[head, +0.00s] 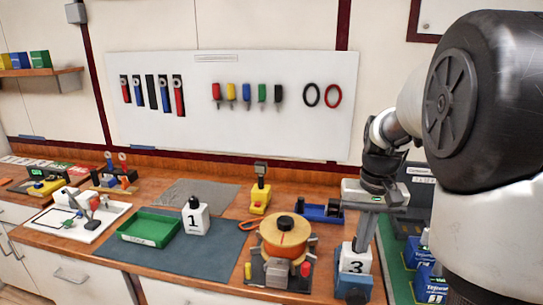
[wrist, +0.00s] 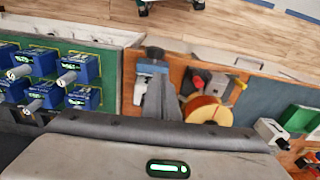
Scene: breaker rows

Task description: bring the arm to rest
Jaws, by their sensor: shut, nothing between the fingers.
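My gripper (head: 362,245) points down at the right end of the bench, its fingers shut and empty. In the wrist view the grey fingers (wrist: 160,88) reach toward the blue and white block (wrist: 152,66). My arm is bent and fills the right side of the head view.
Blue breakers (head: 430,283) stand on a green panel (head: 397,262) at the right. An orange spool (head: 285,236) stands left of the fingers.

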